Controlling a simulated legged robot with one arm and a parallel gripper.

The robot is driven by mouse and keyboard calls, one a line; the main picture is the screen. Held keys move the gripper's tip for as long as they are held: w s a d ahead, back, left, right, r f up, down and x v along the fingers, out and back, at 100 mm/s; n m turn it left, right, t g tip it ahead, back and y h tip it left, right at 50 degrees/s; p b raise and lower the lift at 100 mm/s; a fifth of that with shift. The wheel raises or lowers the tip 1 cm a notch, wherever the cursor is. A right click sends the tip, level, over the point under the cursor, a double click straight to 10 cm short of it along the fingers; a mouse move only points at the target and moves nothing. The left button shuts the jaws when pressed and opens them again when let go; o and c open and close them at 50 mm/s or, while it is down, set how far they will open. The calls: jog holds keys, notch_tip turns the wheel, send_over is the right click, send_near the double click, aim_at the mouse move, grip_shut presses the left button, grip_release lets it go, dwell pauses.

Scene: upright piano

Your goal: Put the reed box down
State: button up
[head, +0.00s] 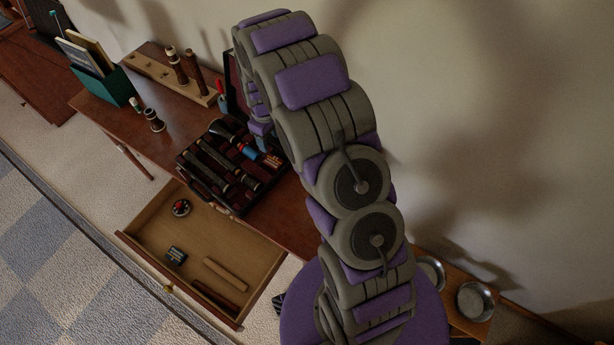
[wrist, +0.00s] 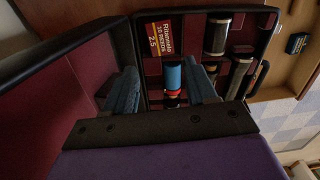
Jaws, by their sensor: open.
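The reed box is just beyond the fingertips and is not held. A blue cylinder with a red band (wrist: 173,76) shows between the fingers; I cannot tell whether they touch it. In the head view my arm hides most of the gripper.
The case stands on a wooden desk (head: 185,125) with its lid raised. An open drawer (head: 215,240) below holds several small items. A wooden peg stand (head: 150,72) and a green file box (head: 105,85) stand at the back left. A wall is close at the right.

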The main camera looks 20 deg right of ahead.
jog(key=s+r+m, duration=0.3)
jog(key=s+r, duration=1.2)
jog(key=r, duration=0.2)
jog(key=s+r+m+g, duration=0.1)
jog(key=s+r+m, duration=0.1)
jog(key=s, duration=1)
jog(key=s+r+m, duration=0.1)
jog(key=s+r, duration=0.3)
jog(key=s, duration=0.8)
jog(key=shift+r+m+g, duration=0.4)
jog(key=shift+s, duration=0.15)
